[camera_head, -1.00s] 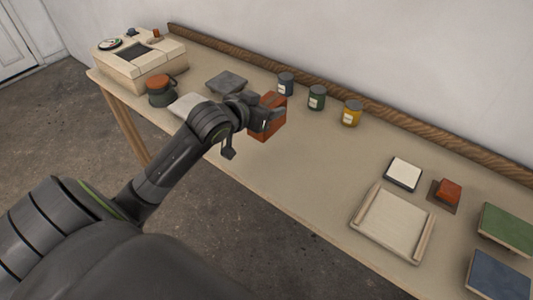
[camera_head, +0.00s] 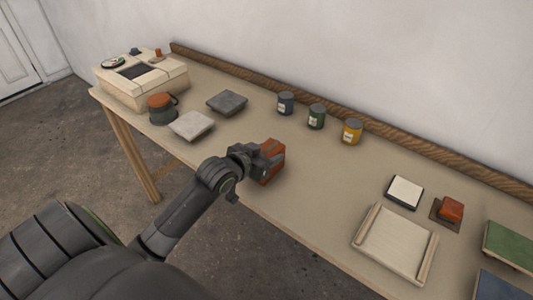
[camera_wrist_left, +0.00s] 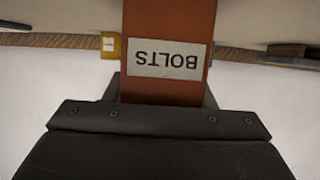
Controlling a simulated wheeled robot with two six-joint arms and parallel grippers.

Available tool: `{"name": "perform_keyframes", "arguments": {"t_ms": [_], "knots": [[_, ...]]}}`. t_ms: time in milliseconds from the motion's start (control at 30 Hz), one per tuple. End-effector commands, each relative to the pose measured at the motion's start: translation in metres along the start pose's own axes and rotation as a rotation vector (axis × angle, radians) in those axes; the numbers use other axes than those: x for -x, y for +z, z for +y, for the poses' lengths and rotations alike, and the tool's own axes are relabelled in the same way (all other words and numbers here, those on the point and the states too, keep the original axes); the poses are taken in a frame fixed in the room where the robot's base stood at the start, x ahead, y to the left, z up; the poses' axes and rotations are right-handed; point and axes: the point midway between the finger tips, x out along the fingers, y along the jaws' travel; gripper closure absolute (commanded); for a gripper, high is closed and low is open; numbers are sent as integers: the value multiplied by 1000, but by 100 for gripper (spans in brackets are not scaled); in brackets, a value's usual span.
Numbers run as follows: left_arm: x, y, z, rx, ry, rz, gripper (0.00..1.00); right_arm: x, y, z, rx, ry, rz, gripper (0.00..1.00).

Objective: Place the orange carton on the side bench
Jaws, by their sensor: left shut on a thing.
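The orange carton (camera_head: 270,163) is in my left gripper (camera_head: 262,158) at the middle of the head view, near the front edge of the long bench (camera_head: 300,190). In the left wrist view the carton (camera_wrist_left: 168,22) fills the middle, with a white label reading "BOLTS" upside down. My left gripper (camera_wrist_left: 160,105) is shut on it. The gripper hides part of the carton, and I cannot tell whether its base touches the bench. My right gripper is not in view.
Blue (camera_head: 286,104), green (camera_head: 316,117) and yellow (camera_head: 352,132) cans stand along the back. A wooden tray (camera_head: 395,243) and a red block (camera_head: 451,209) lie right. Bench between carton and tray is clear.

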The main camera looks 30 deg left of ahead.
Motion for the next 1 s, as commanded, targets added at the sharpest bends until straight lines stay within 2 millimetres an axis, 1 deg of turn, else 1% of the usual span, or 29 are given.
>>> {"name": "perform_keyframes", "arguments": {"t_ms": [33, 67, 200, 233, 467, 567, 667, 767, 1000], "knots": [[-1, 2, 0, 1, 0, 1, 80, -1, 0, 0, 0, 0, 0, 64], [-1, 2, 0, 1, 0, -1, 49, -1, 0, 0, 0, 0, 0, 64], [-1, 2, 0, 1, 0, -1, 31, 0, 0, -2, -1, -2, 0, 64], [-1, 2, 0, 1, 0, -1, 28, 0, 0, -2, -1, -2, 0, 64], [-1, 2, 0, 1, 0, -1, 28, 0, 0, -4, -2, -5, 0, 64], [1, -2, 0, -1, 0, 1, 28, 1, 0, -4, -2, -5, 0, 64], [10, -1, 0, -1, 0, 0, 28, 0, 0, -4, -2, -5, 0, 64], [26, 0, 0, -3, 0, -1, 28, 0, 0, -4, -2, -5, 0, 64], [77, 0, -1, -6, -1, -3, 28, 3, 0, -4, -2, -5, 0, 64]]}}
